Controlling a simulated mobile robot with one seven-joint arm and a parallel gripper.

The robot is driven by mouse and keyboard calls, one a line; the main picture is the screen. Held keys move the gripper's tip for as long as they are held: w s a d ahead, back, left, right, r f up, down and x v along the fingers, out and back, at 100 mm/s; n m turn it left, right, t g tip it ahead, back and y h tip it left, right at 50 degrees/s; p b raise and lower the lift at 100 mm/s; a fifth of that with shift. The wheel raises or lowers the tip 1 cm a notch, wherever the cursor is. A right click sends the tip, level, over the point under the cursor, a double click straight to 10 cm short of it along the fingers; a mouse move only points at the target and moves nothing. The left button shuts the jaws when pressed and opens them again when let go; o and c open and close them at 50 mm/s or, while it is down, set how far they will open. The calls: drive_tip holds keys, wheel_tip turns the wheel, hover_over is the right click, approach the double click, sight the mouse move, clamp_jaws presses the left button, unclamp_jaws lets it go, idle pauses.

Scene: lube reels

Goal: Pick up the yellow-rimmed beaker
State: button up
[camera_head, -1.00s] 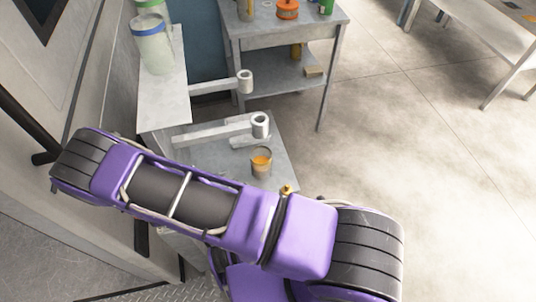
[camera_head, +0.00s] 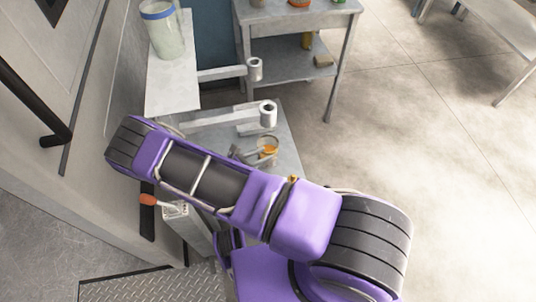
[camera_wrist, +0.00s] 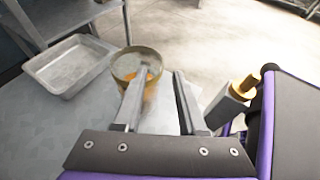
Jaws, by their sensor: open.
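The yellow-rimmed beaker (camera_head: 268,142) stands upright on the low grey bench, with something orange inside. It also shows in the wrist view (camera_wrist: 127,64), just beyond my fingertips. My gripper (camera_wrist: 160,74) is open and empty. Its left finger overlaps the beaker in the wrist view and hides part of its near side; the right finger lies to the right of the beaker. In the head view my gripper (camera_head: 254,156) is small beside the beaker, partly hidden by my purple arm. I cannot tell whether a finger touches the glass.
A shallow metal tray (camera_wrist: 70,66) sits left of the beaker. Grey bracket arms with round holders (camera_head: 268,114) reach over the bench. A blue-banded jar (camera_head: 163,30) stands on a shelf at upper left. A grey table (camera_head: 330,60) stands behind. The floor to the right is clear.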

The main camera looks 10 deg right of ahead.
sight(268, 153)
drive_tip(key=x, duration=0.5)
clamp_jaws()
idle(1.3)
